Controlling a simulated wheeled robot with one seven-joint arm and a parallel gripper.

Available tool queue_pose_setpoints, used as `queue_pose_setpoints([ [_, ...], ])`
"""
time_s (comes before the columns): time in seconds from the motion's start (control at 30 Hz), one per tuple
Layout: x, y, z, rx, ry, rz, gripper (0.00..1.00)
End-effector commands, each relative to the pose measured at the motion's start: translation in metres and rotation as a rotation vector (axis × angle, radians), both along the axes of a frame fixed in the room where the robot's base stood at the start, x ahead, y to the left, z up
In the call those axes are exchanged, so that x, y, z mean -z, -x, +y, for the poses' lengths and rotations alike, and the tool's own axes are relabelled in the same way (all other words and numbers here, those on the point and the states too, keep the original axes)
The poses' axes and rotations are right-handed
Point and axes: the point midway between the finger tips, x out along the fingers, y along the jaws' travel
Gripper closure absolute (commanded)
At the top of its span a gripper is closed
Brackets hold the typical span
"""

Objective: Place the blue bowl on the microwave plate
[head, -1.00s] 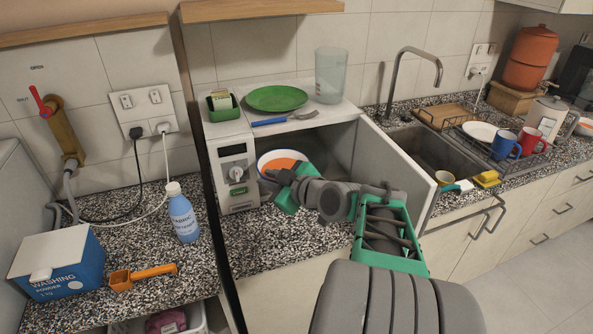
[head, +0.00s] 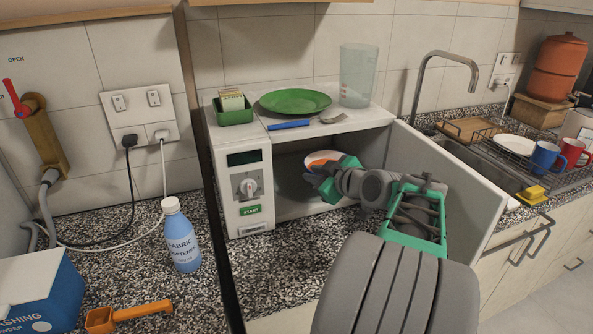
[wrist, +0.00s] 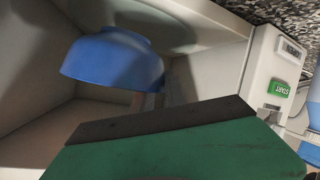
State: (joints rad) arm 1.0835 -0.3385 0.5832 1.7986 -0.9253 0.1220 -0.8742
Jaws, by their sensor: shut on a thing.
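The blue bowl shows its blue outside in the wrist view (wrist: 112,62); in the head view its white rim and orange inside (head: 322,157) show. My gripper (head: 328,172) is shut on the bowl's edge and holds it inside the open microwave, in its mouth. The bowl appears tilted, and I cannot tell whether it touches anything below. The white microwave (head: 243,186) stands on the counter with its door (head: 440,190) swung open to the right.
A softener bottle (head: 181,237) stands left. The open door is close to the right of my arm.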

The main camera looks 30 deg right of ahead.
Motion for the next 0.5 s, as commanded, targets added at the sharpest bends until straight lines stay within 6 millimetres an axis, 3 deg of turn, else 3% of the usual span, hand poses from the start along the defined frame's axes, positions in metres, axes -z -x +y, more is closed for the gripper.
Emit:
queue_pose_setpoints([
  [0.1, -0.004, -0.036, 0.001, -0.008, 0.003, -0.003, 1.0],
  [0.2, -0.004, -0.058, -0.001, -0.006, 0.003, -0.003, 1.0],
  [0.43, -0.004, -0.084, -0.002, -0.005, 0.004, -0.005, 1.0],
  [0.5, 0.011, -0.083, -0.002, -0.002, -0.001, -0.001, 1.0],
])
